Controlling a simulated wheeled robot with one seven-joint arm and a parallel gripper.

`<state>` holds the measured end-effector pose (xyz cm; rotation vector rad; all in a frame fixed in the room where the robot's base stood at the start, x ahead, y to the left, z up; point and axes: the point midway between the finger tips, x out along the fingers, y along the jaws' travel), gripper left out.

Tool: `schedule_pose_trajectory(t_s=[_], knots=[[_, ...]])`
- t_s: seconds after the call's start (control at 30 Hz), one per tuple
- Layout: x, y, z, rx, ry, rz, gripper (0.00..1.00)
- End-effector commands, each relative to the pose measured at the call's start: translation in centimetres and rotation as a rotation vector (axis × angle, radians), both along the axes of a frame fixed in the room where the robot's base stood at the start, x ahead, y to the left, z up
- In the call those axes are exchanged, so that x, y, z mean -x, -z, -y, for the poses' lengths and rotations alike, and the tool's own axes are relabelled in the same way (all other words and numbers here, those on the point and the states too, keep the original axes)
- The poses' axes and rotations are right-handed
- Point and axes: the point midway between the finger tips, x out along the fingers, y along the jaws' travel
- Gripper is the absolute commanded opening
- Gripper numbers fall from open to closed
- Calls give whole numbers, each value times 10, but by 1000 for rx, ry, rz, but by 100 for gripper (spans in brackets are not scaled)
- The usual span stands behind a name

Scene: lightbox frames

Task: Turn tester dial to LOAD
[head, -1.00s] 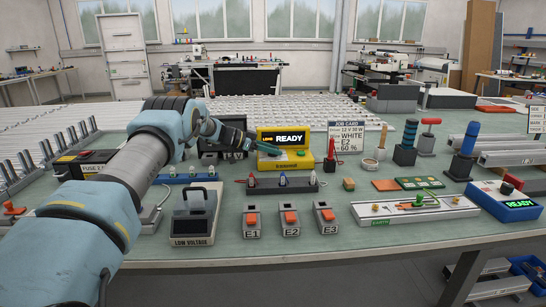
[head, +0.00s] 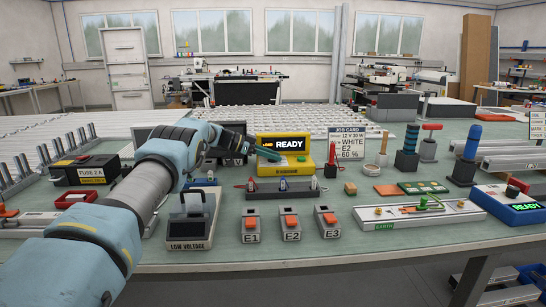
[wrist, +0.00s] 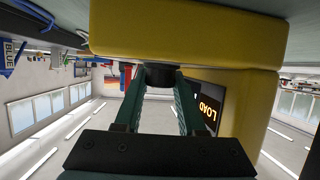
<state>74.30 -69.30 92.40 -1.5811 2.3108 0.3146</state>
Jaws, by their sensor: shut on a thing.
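The yellow tester (head: 306,174) stands upright near the middle of the bench. Its dark display (head: 287,145) shows small orange text, which looks like LOAD, beside a white READY. In the wrist view the display (wrist: 208,108) shows LOAD in orange. My gripper (head: 270,154) reaches the tester's front from the left. In the wrist view my gripper (wrist: 160,82) has its two teal fingers on either side of the black dial (wrist: 160,74), shut on it. The dial's pointer cannot be made out, and my fingers hide the dial in the head view.
A rack with coloured plugs (head: 265,197) stands just in front of the tester. Switches E1 (head: 250,226), E2 (head: 290,225) and E3 (head: 327,222) line the front. A low-voltage unit (head: 188,228) is below my arm. The job card (head: 346,143) stands to the right.

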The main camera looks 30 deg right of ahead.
Motion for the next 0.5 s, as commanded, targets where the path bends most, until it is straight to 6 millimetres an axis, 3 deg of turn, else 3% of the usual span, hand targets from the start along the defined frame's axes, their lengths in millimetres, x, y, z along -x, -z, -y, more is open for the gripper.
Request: schedule_pose_trajectory(t_s=[0.03,0.3,0.5], knots=[[1,0,1,0,1,-2,41],[0,0,0,0,1,-2,69],[0,0,0,1,0,0,69]])
